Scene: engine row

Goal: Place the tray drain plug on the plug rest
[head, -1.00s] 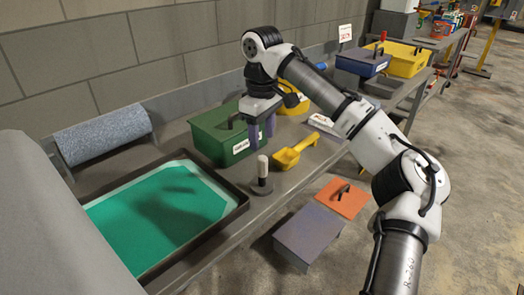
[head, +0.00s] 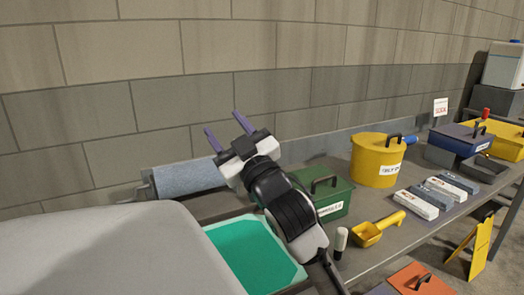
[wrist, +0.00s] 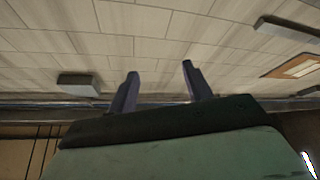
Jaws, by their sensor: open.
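A small upright peg (head: 341,238) with a pale top and darker lower part stands on the bench right of the green tray surface (head: 250,258). I cannot tell whether it is the drain plug, the plug rest or both together. My gripper (head: 224,124) is raised above the bench in front of the block wall, its purple fingers apart and empty. In the wrist view the two fingers (wrist: 160,70) are spread with only wall between them.
A green lidded box (head: 328,196) stands behind the peg, with a yellow scoop (head: 378,229) to its right. A yellow canister (head: 376,160), several whetstone-like blocks (head: 437,193) and a blue box (head: 460,140) lie further right. A grey-blue roll (head: 185,178) lies at the back left.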

